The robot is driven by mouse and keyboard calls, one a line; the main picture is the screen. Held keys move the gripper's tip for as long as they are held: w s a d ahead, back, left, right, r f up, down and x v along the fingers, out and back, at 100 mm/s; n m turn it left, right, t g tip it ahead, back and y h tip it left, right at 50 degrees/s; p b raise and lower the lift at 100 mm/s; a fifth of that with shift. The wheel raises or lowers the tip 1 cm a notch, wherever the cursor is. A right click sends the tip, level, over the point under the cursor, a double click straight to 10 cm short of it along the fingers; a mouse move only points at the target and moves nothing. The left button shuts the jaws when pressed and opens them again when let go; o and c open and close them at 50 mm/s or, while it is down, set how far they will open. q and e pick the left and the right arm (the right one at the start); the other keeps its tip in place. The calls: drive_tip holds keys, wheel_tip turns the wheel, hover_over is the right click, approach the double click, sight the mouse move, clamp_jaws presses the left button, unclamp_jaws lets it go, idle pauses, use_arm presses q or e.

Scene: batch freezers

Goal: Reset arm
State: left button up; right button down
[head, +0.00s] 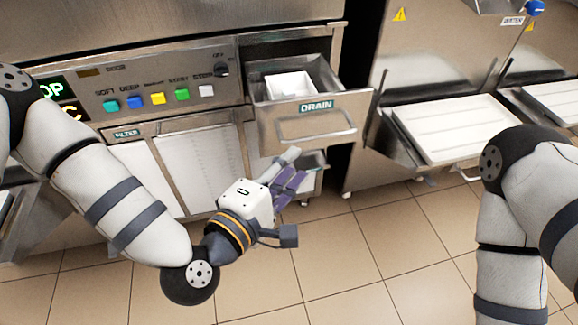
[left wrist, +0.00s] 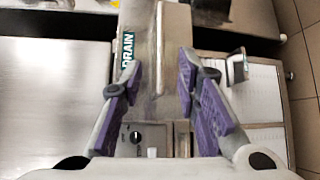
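My left gripper (head: 290,178) is in front of the batch freezer, just below the open DRAIN drawer (head: 316,126). Its purple-padded fingers also show in the left wrist view (left wrist: 158,85), spread apart with nothing between them. The drawer's front and handle show beyond the fingers in the left wrist view. A white container (head: 289,85) sits inside the drawer. My right arm (head: 520,190) is at the right edge of the head view; its gripper is out of the picture.
The freezer panel (head: 160,90) with coloured buttons and a knob is behind my left arm. A white tray (head: 455,128) juts out from a neighbouring steel machine at the right. The tiled floor (head: 380,250) is clear between my arms.

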use_arm(q)
drive_tip(key=shift+s, duration=0.1)
idle(0.3)
drive_tip(key=s+a+f+m+g+y+p, duration=0.25)
drive_tip(key=s+f+m+g, duration=0.6)
drive_tip(key=s+f, duration=0.65)
drive_tip(key=s+a+f+m+g+y, duration=0.2)
drive_tip(key=s+a+g, duration=0.2)
drive_tip(key=s+a, duration=0.4)
drive_tip(key=s+a+f+m+g+y, duration=0.1)
drive_tip(key=s+a+m+g+y, duration=0.2)
drive_tip(key=s+a, duration=0.6)
drive_tip(key=s+g, duration=0.1)
drive_tip(key=s, duration=0.2)
drive_tip(key=shift+s+f, duration=0.25)
drive_tip(key=shift+f, duration=0.15)
use_arm(e)
drive_tip(key=shift+t, duration=0.7)
drive_tip(key=w+r, duration=0.3)
drive_tip(key=shift+w+r, duration=0.15)
drive_tip(key=shift+r, duration=0.05)
